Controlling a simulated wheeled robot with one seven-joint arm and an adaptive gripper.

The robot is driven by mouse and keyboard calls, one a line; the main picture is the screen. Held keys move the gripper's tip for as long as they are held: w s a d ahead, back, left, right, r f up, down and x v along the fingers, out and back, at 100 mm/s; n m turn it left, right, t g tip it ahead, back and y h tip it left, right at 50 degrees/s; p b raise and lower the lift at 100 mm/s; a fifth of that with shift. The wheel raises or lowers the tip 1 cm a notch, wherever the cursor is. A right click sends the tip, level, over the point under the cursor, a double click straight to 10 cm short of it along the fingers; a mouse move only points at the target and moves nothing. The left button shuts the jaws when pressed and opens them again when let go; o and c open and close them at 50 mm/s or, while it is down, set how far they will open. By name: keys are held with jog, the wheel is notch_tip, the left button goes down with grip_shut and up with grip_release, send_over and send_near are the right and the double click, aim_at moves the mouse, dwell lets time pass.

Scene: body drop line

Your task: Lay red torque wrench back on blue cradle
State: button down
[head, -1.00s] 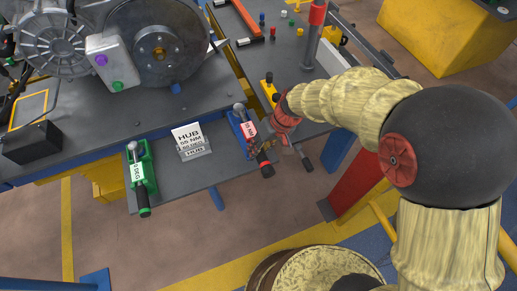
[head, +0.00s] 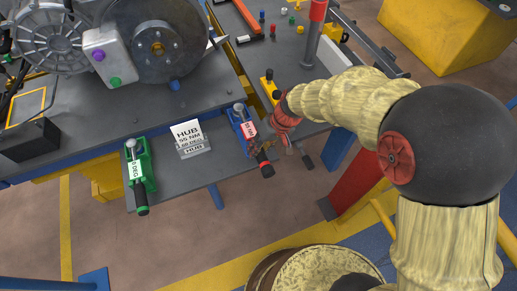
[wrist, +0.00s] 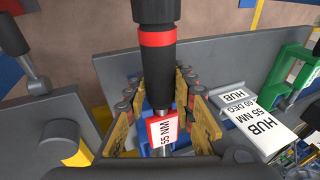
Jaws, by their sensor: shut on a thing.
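The red torque wrench (head: 250,130) has a black handle with a red band and a red-edged "55 NM" label. It lies lengthwise over the blue cradle (head: 234,119), handle toward the shelf's front edge. I cannot tell whether it rests fully in the cradle. My gripper (head: 264,143) comes in from the right and is shut on the wrench. In the wrist view the wrench (wrist: 163,85) runs between the yellow fingers of my gripper (wrist: 165,110). The fingers and wrench hide most of the cradle there.
A green cradle (head: 147,158) with a green-banded wrench (head: 137,172) stands at the left of the shelf. A "HUB 55 NM" sign (head: 188,136) stands between the cradles. A yellow holder (head: 270,83) is behind my gripper. A red-topped post (head: 315,35) rises at the back right.

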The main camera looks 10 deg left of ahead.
jog(key=shift+f, duration=0.2)
jog(key=c, duration=1.4)
grip_release()
jog(key=shift+r+p, duration=1.85)
jog(key=shift+r, duration=1.15)
